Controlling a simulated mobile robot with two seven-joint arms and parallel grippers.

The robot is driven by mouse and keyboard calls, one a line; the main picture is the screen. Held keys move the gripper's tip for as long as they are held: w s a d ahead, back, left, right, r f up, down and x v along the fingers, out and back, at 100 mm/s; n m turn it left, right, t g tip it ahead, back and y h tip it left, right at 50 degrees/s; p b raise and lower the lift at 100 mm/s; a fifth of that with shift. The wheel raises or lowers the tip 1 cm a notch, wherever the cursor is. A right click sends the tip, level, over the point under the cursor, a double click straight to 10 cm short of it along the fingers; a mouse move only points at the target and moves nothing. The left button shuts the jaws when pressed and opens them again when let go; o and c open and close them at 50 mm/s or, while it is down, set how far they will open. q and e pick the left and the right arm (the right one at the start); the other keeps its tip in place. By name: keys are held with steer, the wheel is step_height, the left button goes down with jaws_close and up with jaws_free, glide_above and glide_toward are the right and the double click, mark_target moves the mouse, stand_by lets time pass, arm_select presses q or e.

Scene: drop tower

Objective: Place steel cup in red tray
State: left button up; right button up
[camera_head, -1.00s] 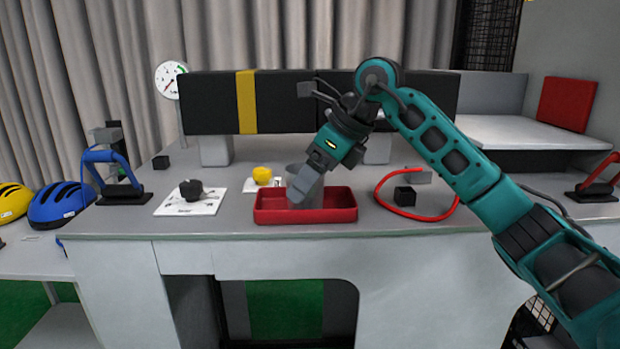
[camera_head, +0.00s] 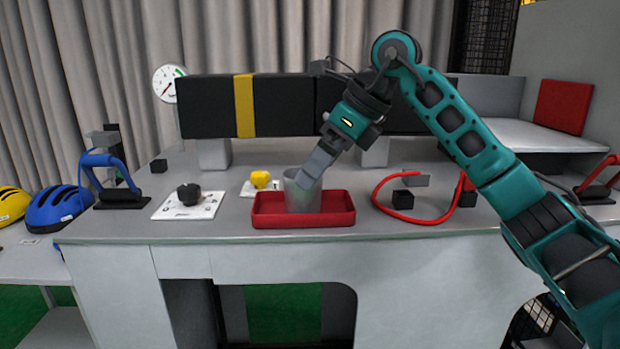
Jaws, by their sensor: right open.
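My right gripper (camera_head: 306,180) comes down from the upper right and is open at the cup's rim. The fingers overlap the cup's top right side in this view, and I cannot tell whether they still touch it. The cup's base is hidden behind the tray's front wall. My left gripper is not in view.
A white plate with a black knob (camera_head: 189,194) lies left of the tray, with a yellow knob (camera_head: 260,179) behind it. A red hose (camera_head: 410,218) and a black block (camera_head: 402,199) lie to the right. A black padded bar (camera_head: 210,107) spans the back.

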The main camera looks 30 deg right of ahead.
steer(key=v, duration=0.7)
steer(key=shift+r, duration=0.2)
steer(key=shift+s+d, duration=0.15)
